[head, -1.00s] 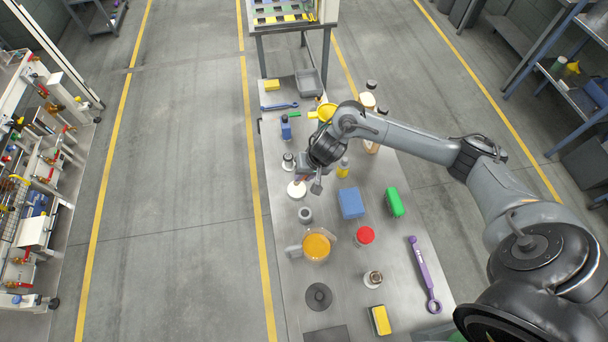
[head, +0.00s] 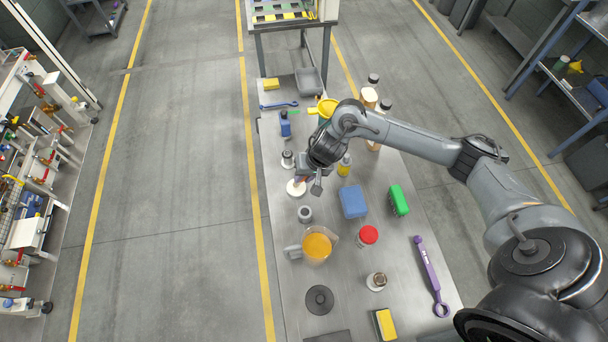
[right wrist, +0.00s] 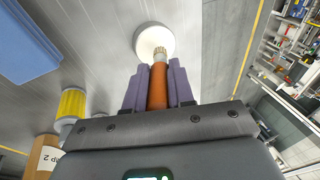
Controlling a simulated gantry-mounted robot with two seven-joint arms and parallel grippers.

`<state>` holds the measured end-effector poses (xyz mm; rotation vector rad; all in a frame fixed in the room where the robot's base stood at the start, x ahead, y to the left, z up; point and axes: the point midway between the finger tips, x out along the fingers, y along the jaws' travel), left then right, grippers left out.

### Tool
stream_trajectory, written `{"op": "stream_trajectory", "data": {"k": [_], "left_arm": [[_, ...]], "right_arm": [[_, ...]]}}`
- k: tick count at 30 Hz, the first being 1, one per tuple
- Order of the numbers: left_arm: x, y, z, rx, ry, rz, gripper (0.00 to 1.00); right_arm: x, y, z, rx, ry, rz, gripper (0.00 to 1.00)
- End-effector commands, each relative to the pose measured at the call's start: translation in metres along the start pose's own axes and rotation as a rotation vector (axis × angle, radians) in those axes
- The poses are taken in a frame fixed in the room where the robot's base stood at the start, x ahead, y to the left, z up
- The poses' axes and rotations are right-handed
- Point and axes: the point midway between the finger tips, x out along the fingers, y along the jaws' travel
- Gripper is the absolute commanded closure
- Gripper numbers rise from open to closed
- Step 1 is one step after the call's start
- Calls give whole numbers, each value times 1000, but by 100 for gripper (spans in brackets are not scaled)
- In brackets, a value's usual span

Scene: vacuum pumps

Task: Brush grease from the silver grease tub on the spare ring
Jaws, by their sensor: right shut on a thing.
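My right gripper (right wrist: 156,82) is shut on the orange-brown handle of a brush (right wrist: 158,86), between two purple fingers. The brush's pale tip points at a round white-topped tub (right wrist: 154,40) and overlaps it in the right wrist view; I cannot tell whether they touch. In the head view the tub (head: 296,188) is on the table just below the right gripper (head: 302,177). Its silver side is not clear. A dark round disc (head: 319,299) lies nearer the front; I cannot tell whether it is the spare ring. My left gripper is not in view.
Bottles (head: 371,97) stand behind my right arm.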

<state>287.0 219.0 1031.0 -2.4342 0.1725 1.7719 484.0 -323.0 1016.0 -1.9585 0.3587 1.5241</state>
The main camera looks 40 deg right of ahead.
Motion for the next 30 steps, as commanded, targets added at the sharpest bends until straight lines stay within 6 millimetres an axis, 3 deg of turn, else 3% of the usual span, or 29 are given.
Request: {"op": "stream_trajectory", "data": {"k": [30], "left_arm": [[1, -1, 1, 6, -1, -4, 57]], "right_arm": [[6, 2, 1, 0, 0, 0, 100]]}}
